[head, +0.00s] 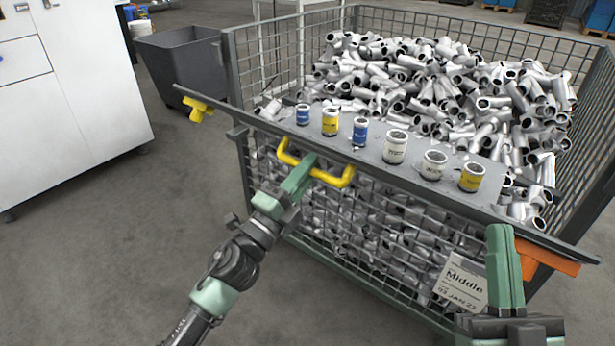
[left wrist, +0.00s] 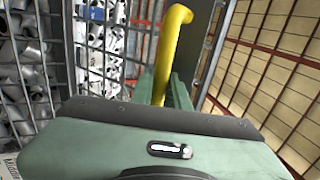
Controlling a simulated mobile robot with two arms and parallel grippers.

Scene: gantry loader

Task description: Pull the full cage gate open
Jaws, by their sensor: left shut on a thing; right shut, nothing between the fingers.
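The full cage (head: 237,75) is a grey wire-mesh bin heaped with metal pipe pieces. Its front gate (head: 345,215) is mesh, with a long dark bar (head: 240,118) along the top and a yellow handle (head: 338,180) on that bar. My left gripper (head: 305,165) is shut on the yellow handle, which also shows between its green fingers in the left wrist view (left wrist: 170,50). My right gripper (head: 500,235) is shut and empty, in front of the gate's right part, near an orange piece (head: 550,258). The gate's hinges cannot be made out.
Several small cans (head: 396,147) stand in a row on a grey ledge (head: 290,128) behind the bar. A yellow piece (head: 198,108) sits at the bar's left end. A dark bin (head: 185,65) and white cabinet (head: 70,85) stand left. The floor (head: 130,240) in front is clear.

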